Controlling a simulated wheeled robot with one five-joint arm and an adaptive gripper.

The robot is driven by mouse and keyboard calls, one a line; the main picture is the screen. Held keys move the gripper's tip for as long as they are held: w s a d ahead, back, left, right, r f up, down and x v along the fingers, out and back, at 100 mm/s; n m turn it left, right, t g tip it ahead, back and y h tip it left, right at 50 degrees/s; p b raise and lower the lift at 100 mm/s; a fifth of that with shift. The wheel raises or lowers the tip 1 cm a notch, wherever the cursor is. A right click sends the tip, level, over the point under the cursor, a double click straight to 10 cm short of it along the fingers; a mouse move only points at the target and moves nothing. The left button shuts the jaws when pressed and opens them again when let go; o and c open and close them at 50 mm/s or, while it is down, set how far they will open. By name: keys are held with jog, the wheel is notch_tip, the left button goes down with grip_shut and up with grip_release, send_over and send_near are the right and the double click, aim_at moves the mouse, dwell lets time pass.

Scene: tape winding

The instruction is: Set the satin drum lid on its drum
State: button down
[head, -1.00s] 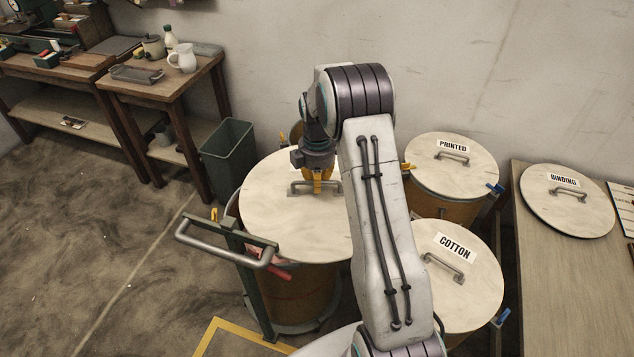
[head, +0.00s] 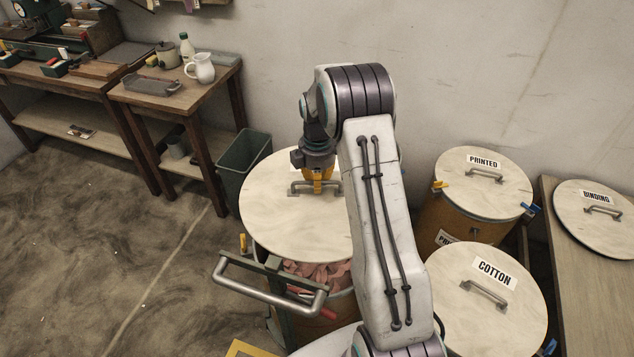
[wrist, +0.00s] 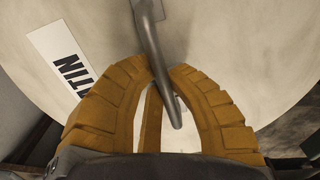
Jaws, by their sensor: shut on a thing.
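The satin drum lid (head: 292,222) is a pale round disc with a grey bar handle (head: 300,188). In the wrist view, part of its label (wrist: 62,62) shows the letters "TIN". My gripper (head: 318,184) has yellow-brown fingers, shut on that handle; it also shows in the wrist view (wrist: 165,78). The lid hangs with the open drum (head: 310,327) below and toward the front. Pink cloth (head: 322,272) shows inside the drum past the lid's near edge. The lid is off-centre from the drum, and my arm hides its right part.
Lidded drums marked COTTON (head: 480,315) and PRINTED (head: 487,185) stand to the right. A BINDING lid (head: 597,222) lies on a bench. A bin (head: 243,160) stands behind left.

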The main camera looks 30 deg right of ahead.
jog(key=shift+w+r, duration=0.1)
jog(key=shift+w, duration=0.15)
jog(key=shift+w+a+f, duration=0.15)
jog(key=shift+w+f, duration=0.05)
jog(key=shift+f, duration=0.15)
jog(key=shift+s+f+b, duration=0.2)
jog(key=shift+f+b, duration=0.2)
jog(key=shift+b, duration=0.35)
notch_tip(320, 180, down, 9)
jog(key=b, duration=0.8)
jog(key=shift+r+b, duration=0.2)
jog(key=shift+b, duration=0.1)
jog(key=shift+f, duration=0.15)
notch_tip(320, 180, down, 10)
jog(key=b, duration=0.7)
jog(key=c, duration=1.2)
grip_release()
